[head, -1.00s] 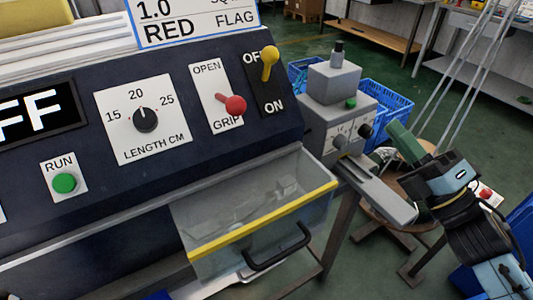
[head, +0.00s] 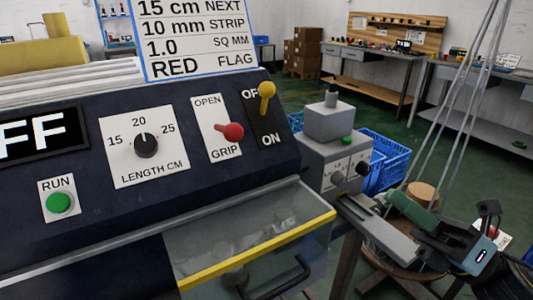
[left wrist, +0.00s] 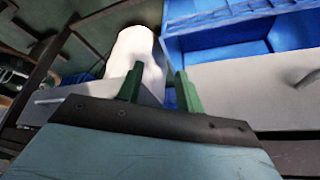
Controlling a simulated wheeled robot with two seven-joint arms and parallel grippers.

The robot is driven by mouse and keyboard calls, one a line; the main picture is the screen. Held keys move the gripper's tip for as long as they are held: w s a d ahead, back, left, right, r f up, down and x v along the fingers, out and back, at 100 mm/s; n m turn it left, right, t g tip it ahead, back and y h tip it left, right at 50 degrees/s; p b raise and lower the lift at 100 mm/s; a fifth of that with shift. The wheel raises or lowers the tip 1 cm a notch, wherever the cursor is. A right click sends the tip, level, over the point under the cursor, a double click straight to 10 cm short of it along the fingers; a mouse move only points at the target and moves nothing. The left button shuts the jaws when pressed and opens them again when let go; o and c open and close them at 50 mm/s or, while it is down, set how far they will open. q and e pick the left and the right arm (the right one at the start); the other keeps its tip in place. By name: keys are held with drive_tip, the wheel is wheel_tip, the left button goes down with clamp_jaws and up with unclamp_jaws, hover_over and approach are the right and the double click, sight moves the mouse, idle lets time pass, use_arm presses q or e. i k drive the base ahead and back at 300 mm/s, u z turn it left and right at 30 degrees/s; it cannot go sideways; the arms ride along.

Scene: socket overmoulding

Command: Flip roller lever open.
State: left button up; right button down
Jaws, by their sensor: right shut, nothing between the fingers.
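The roller lever is the red-knobbed lever (head: 232,131) on the white plate marked OPEN at the top and GRIP at the bottom. Its knob points down and right, nearer the GRIP end. My right gripper (head: 394,196) is shut and empty. It appears to the right of the machine panel, in front of the grey crimping unit's right side and well away from the lever. My left gripper (left wrist: 157,76) shows only in the left wrist view. Its green fingers are apart, with a white rounded object (left wrist: 137,48) beyond them.
A yellow-knobbed OFF/ON lever (head: 266,92) stands just right of the roller lever. A length dial (head: 146,145) and a green RUN button (head: 57,202) are to its left. A clear cover with a yellow edge (head: 300,237) is below. The grey unit (head: 333,152) stands at the right.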

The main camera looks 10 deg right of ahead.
sight(233, 132)
drive_tip(key=k, duration=0.4)
drive_tip(key=z, duration=1.85)
drive_tip(key=i, duration=0.75)
drive_tip(key=u, duration=3.1)
